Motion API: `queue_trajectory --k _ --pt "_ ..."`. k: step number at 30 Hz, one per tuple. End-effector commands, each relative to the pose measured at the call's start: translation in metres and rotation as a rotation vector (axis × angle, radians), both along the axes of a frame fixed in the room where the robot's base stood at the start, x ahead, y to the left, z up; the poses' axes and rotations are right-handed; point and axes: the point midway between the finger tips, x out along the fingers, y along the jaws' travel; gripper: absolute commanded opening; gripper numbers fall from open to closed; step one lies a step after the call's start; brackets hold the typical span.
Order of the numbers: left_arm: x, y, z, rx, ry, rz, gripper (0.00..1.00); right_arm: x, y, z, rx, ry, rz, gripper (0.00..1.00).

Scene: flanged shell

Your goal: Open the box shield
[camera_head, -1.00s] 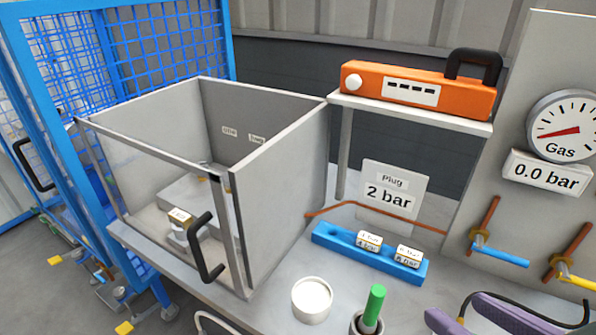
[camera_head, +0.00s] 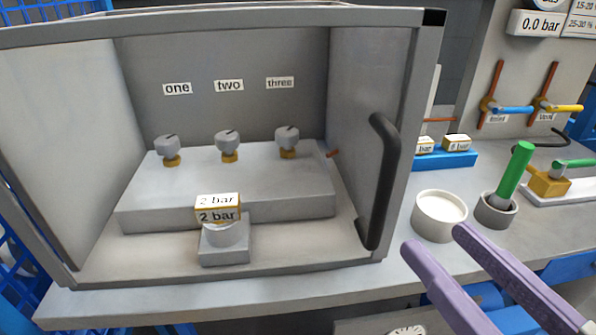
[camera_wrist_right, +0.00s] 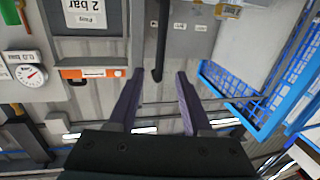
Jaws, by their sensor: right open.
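The box (camera_head: 370,70) has grey walls. Its clear, framed front shield (camera_head: 200,17) spans the opening and looks shut. A black bar handle (camera_head: 384,180) stands upright near the shield's right edge. My right gripper (camera_head: 434,241), with purple fingers, is open and empty, to the right of the handle and lower in the head view. In the right wrist view, which looks upside down, the handle (camera_wrist_right: 160,45) lies ahead between the open fingertips (camera_wrist_right: 159,73), with no contact visible. My left gripper is not in view.
Inside the box are a 2 bar plug (camera_head: 217,207) and several grey knobs on a raised block (camera_head: 225,190). Right of it stand a white cup (camera_head: 438,216), a grey cup with a green rod (camera_head: 515,172), and a blue holder (camera_head: 446,159).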

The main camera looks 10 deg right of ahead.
Motion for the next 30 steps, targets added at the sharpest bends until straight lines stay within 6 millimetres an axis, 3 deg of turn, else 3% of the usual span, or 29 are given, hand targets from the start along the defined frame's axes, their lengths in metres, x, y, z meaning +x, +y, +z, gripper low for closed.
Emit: queue_trajectory --k 5,21,30 --pt "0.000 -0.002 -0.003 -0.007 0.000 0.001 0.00 0.006 0.002 -0.002 0.002 -0.014 0.002 0.50" --pt "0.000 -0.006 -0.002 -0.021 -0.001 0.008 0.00 0.088 0.021 -0.002 0.004 -0.011 0.002 0.50" --pt "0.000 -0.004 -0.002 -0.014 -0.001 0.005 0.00 0.096 0.023 -0.002 0.003 -0.010 0.003 0.50"
